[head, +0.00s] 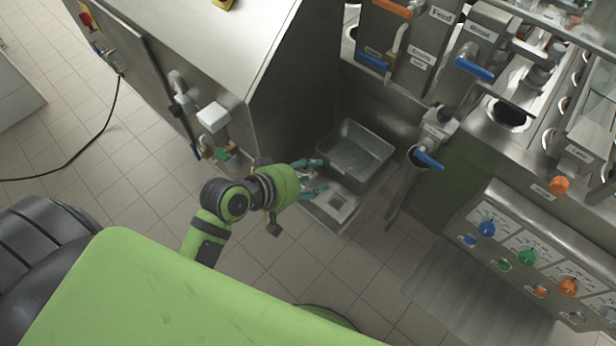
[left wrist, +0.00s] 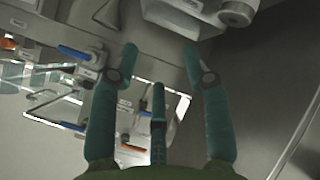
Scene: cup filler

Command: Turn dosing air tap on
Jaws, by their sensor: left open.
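My left gripper (head: 318,177) is open and empty, its teal fingers beside a metal tray in the head view. In the left wrist view its three fingers (left wrist: 160,64) are spread with nothing between them. No label reading dosing air is legible, so I cannot tell which tap it is. Blue-handled taps show at the Rinse label (head: 473,68), below it (head: 429,160), and on the left panel (head: 372,62). An orange handle (head: 393,8) is near the Feed label. The left wrist view shows a blue handle (left wrist: 72,53) left of the fingers, apart from them. My right gripper is out of view.
The metal tray (head: 375,141) sits low between the machine's walls. A steel cabinet (head: 262,62) with side fittings (head: 213,117) stands left of the gripper. A control panel with coloured knobs (head: 527,257) is at right. Tiled floor (head: 300,268) is open in front.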

